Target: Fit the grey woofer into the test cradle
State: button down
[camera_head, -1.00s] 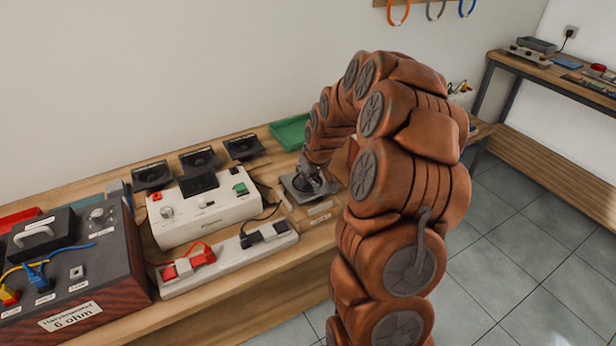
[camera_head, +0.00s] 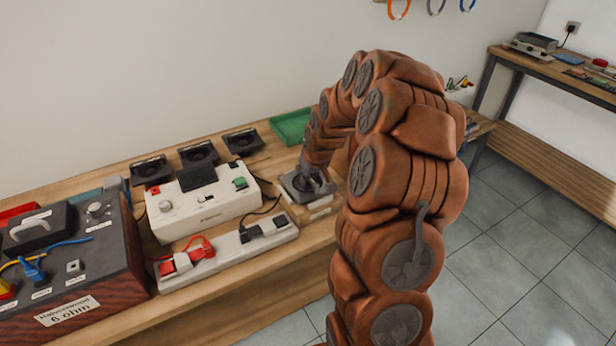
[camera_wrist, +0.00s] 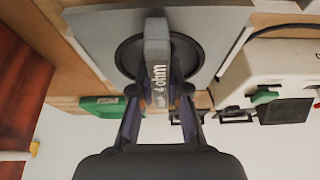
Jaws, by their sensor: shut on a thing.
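The grey woofer (camera_head: 296,187) is a square grey plate with a round dark cone, at the right end of the bench. In the wrist view its plate (camera_wrist: 100,40) fills the top, with a grey bar (camera_wrist: 157,45) marked "4 ohm" standing across the cone. My gripper (camera_head: 312,184) is above the plate; in the wrist view its fingers (camera_wrist: 158,98) are shut on the bar. A pale labelled block (camera_head: 319,212) lies just below the woofer, possibly part of the test cradle. The cradle itself is mostly hidden, and I cannot tell whether the woofer is seated.
A white tester box (camera_head: 208,213) and a power strip (camera_head: 230,245) with red and black plugs stand left of the woofer. Several black speakers (camera_head: 198,155) line the back. A green tray (camera_head: 290,127) lies behind. A dark "6 ohm" box (camera_head: 75,270) stands far left.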

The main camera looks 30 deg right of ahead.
jog(key=shift+f+b, duration=0.35)
jog(key=shift+f, duration=0.3)
jog(key=c, duration=1.1)
grip_release()
jog(key=v, duration=1.2)
